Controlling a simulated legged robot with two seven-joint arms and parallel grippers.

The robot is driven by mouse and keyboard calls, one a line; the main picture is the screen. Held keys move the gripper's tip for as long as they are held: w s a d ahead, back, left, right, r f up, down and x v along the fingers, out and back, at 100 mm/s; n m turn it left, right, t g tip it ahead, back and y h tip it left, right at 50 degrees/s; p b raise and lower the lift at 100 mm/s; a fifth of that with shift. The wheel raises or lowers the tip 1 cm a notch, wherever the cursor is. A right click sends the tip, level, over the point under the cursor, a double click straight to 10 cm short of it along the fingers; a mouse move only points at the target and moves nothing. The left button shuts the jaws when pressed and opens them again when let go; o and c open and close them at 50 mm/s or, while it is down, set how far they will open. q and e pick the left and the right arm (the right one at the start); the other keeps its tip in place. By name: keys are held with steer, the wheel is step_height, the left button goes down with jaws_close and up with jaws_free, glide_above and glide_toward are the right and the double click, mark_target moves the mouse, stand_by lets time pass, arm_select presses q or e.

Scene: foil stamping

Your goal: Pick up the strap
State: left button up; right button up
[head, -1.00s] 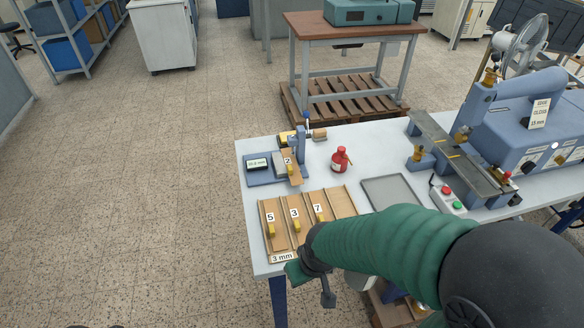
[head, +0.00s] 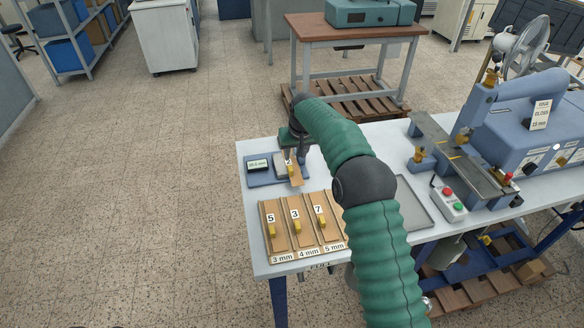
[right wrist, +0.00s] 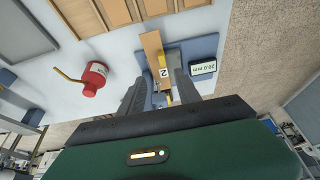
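A tan strap marked 2 (head: 295,171) lies on a blue measuring gauge (head: 262,180) at the table's left side, partly hidden by my right arm. In the right wrist view the strap (right wrist: 152,46) carries a yellow grip and points up, away from me. My right gripper (head: 297,143) is over the gauge, its fingers mostly hidden in the head view. In the right wrist view its fingers (right wrist: 162,72) are apart, one on each side of the strap's numbered end. I cannot tell whether they touch it. My left gripper is out of view.
A wooden rack (head: 282,258) holds straps 5, 3 and 7, with labels 3 mm, 4 mm and 5 mm. A red bottle (right wrist: 93,78) stands near the gauge. A grey tray (head: 414,205), a control box (head: 449,203) and the blue press (head: 510,135) are to the right.

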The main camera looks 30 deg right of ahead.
steer(key=p, duration=0.1)
glide_above(291, 170)
steer(key=s, duration=0.2)
step_height(291, 170, down, 6)
steer(key=shift+w+a+f, duration=0.1)
steer(key=shift+f, duration=0.15)
steer(key=shift+f+p, duration=0.35)
steer(key=p+x, duration=0.1)
steer(key=x, duration=0.3)
steer(key=shift+a, duration=0.1)
steer(key=shift+w+f, duration=0.1)
steer(key=shift+f, duration=0.3)
steer(key=shift+r, duration=0.1)
jaws_close()
